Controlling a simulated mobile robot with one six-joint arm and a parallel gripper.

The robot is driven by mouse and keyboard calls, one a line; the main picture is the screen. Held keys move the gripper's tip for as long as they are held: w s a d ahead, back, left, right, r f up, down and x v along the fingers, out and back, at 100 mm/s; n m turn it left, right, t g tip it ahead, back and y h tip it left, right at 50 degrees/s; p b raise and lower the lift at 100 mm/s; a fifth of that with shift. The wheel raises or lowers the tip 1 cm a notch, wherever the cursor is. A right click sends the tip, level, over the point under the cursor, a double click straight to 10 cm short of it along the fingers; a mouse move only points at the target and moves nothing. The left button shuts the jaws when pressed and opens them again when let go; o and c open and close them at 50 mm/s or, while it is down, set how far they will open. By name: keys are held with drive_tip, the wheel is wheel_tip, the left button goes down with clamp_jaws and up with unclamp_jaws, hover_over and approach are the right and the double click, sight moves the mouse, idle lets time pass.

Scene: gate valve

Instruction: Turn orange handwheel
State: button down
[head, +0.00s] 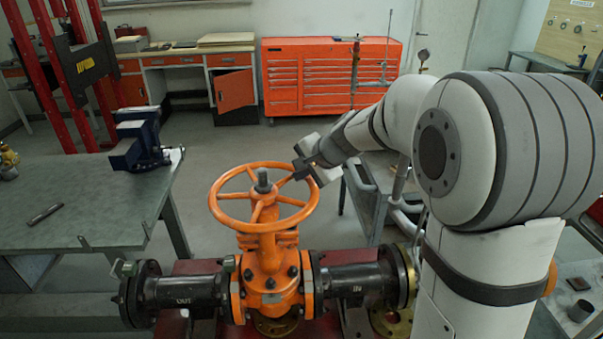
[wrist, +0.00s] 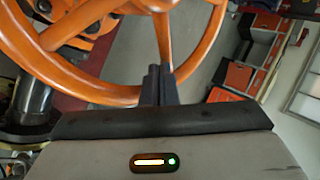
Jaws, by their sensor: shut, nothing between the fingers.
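The orange handwheel (head: 264,197) sits level on top of the orange gate valve (head: 268,270), with a grey stem through its hub. My gripper (head: 302,168) is at the wheel's right rear rim. In the wrist view the handwheel (wrist: 100,92) fills the upper left, and my gripper's fingers (wrist: 158,82) stand together beside a spoke, close to the rim. The fingers are shut with nothing between them. I cannot tell whether they touch the rim or spoke.
Black flanged pipes (head: 190,290) run from both sides of the valve. A workbench (head: 90,205) with a blue vise (head: 138,140) stands at left. An orange tool cabinet (head: 325,75) is at the back. A grey cart (head: 380,185) is right of the wheel. Floor behind the wheel is clear.

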drive_tip(key=shift+w+a+n+g+y+b, duration=0.2)
drive_tip(key=shift+w+n+g+y+b, duration=0.1)
drive_tip(key=shift+w+n+b, duration=0.3)
drive_tip(key=w+n+g+b, duration=0.1)
drive_tip(key=w+a+n+g+y+b, duration=0.1)
drive_tip(key=n, duration=0.1)
drive_tip(key=shift+a+f, duration=0.1)
drive_tip(key=shift+a, duration=0.15)
drive_tip(key=shift+w+a+n+g+y+p, duration=0.25)
drive_tip(key=shift+w+a+n+g, duration=0.15)
drive_tip(key=shift+a+n+g, duration=0.35)
drive_tip(key=shift+w+a+n+g+y+p, duration=0.15)
drive_tip(key=shift+w+a+n+g+p, duration=0.2)
drive_tip(key=shift+n, duration=0.65)
drive_tip(key=shift+w+a+n+g+y+p, duration=0.2)
drive_tip(key=shift+w+a+n+g, duration=0.2)
drive_tip(key=shift+a+n+g, duration=0.35)
drive_tip(key=shift+d, duration=0.1)
